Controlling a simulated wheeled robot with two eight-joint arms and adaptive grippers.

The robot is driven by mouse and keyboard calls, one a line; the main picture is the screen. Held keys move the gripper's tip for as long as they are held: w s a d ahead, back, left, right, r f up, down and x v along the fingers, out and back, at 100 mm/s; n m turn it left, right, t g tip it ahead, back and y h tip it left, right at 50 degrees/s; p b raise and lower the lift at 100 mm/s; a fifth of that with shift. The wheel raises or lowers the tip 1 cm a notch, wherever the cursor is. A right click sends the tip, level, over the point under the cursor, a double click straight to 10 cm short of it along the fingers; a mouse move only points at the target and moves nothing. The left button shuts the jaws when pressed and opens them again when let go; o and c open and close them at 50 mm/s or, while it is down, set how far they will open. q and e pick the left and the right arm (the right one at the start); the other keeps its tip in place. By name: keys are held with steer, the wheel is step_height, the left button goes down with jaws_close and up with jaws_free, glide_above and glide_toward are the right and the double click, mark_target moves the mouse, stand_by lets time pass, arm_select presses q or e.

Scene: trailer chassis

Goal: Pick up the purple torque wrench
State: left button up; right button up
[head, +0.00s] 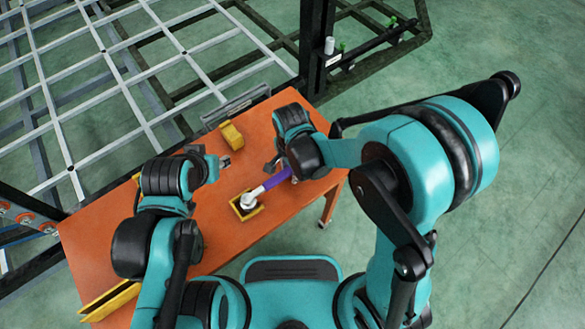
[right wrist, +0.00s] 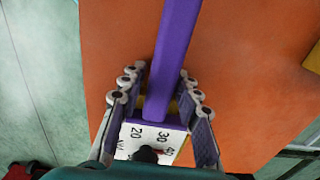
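The purple torque wrench (head: 277,180) has a purple handle and a whitish head end, which lies over a small yellow tray (head: 236,208) on the orange table. My right gripper (head: 284,170) is at the handle's far end. In the right wrist view the wrench (right wrist: 176,45) runs between the fingers of the right gripper (right wrist: 161,72), with a white numbered scale low between them. My left gripper (head: 211,157) is apart from the wrench, open and empty.
The orange table (head: 225,240) has free room in front of the tray. A yellow tool (head: 231,135) lies near its back edge, beside a grey bar (head: 235,104). Another yellow piece (head: 110,301) is at the front left. The metal chassis frame (head: 100,75) stands behind.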

jaws_close()
steer(key=shift+r, duration=0.15)
